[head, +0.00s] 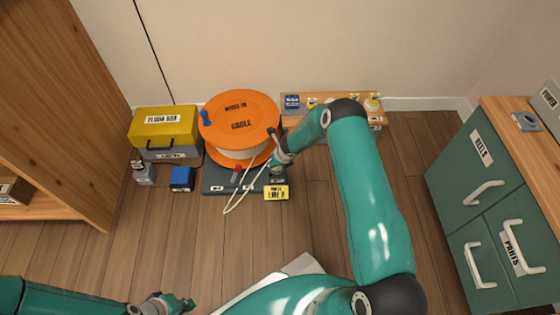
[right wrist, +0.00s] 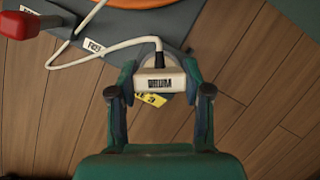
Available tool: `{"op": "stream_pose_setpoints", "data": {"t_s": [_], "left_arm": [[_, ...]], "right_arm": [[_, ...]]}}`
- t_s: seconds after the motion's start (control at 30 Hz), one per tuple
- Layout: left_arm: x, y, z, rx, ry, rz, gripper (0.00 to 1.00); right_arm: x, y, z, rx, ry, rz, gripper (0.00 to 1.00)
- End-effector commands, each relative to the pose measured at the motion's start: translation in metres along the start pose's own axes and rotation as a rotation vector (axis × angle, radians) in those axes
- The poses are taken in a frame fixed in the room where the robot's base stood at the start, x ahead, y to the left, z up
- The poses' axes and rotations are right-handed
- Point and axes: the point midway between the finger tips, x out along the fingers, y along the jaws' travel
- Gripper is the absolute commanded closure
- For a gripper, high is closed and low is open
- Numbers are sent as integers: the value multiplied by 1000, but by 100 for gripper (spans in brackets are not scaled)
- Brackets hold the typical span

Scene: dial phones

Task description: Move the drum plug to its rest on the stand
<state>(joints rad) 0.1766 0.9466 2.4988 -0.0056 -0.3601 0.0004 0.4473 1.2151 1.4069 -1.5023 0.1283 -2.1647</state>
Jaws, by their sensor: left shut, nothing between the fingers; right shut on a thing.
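The drum plug (right wrist: 158,82) is a white block marked DRUM, with a white cable leaving its far side in the right wrist view. My right gripper (right wrist: 160,92) is shut on it, a finger on each side. In the head view the right gripper (head: 277,163) is by the right edge of the orange cable drum (head: 240,112); the plug is hard to make out there. The drum stands on a dark grey stand (head: 215,183), whose edge also shows in the right wrist view (right wrist: 145,25). My left gripper (head: 170,303) is shut and empty at the bottom left, over the floor.
A yellow-lidded floor box (head: 163,127), a blue block (head: 181,179) and a small grey device (head: 143,174) stand left of the stand. A yellow label block (head: 276,193) is at its front right. A wooden shelf (head: 310,98) is behind; green drawers (head: 480,170) stand right.

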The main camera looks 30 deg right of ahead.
Motion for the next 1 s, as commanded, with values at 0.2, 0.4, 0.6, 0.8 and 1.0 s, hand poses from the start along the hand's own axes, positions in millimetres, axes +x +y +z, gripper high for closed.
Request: {"op": "stream_pose_setpoints", "data": {"t_s": [0.2, 0.4, 0.6, 0.8, 1.0], "left_arm": [[2, -1, 0, 0, 0, 0, 100], [2, -1, 0, 0, 0, 0, 100], [2, -1, 0, 0, 0, 0, 100], [2, -1, 0, 0, 0, 0, 100], [-1, 0, 0, 0, 0, 0, 100]], "right_arm": [[2, 0, -1, 0, 0, 0, 36], [2, 0, -1, 0, 0, 0, 22], [2, 0, -1, 0, 0, 0, 35], [2, 0, -1, 0, 0, 0, 38], [-1, 0, 1, 0, 0, 0, 38]]}}
